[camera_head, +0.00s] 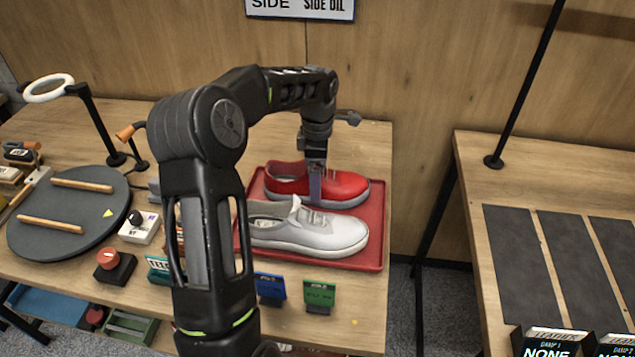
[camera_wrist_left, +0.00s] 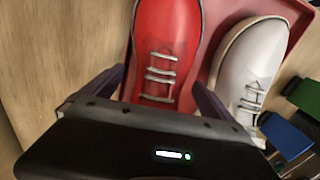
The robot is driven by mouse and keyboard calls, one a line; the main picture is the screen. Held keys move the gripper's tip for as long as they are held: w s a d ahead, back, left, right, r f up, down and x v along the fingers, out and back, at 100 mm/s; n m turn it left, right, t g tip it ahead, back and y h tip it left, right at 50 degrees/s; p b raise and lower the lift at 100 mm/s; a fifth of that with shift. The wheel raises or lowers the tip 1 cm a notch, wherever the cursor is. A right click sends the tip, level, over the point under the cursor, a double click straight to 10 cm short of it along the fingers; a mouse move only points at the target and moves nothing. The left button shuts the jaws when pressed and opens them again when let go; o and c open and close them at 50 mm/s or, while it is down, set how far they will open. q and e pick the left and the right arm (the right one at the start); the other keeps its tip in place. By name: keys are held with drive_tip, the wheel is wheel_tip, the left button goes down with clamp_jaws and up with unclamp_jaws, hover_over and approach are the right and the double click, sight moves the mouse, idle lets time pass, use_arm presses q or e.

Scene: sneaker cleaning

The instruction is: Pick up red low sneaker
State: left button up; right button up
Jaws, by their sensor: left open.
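The red low sneaker (camera_head: 345,186) lies on a red tray (camera_head: 378,240), behind a white sneaker (camera_head: 325,233), with its toe pointing right. My left gripper (camera_head: 316,190) reaches down over the middle of the red sneaker and hides part of it. In the left wrist view the open fingers of my left gripper (camera_wrist_left: 160,88) stand on either side of the laced part of the red sneaker (camera_wrist_left: 165,40). The right finger lies between it and the white sneaker (camera_wrist_left: 245,70). I cannot tell whether the fingers touch the red sneaker. My right gripper is not in view.
A dark round turntable (camera_head: 75,215) with two wooden rods is at the left. A red knob (camera_head: 115,260), a blue card (camera_head: 270,288) and a green card (camera_head: 319,293) stand along the front. A second table (camera_head: 470,175) with dark mats is at the right, across a gap.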

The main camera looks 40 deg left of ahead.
use_arm(q)
drive_tip(key=shift+f, duration=0.95)
drive_tip(key=c, duration=1.9)
drive_tip(key=shift+r, duration=0.15)
wheel_tip(320, 180, up, 10)
drive_tip(key=shift+f+b, duration=0.1)
drive_tip(key=shift+b, duration=0.4)
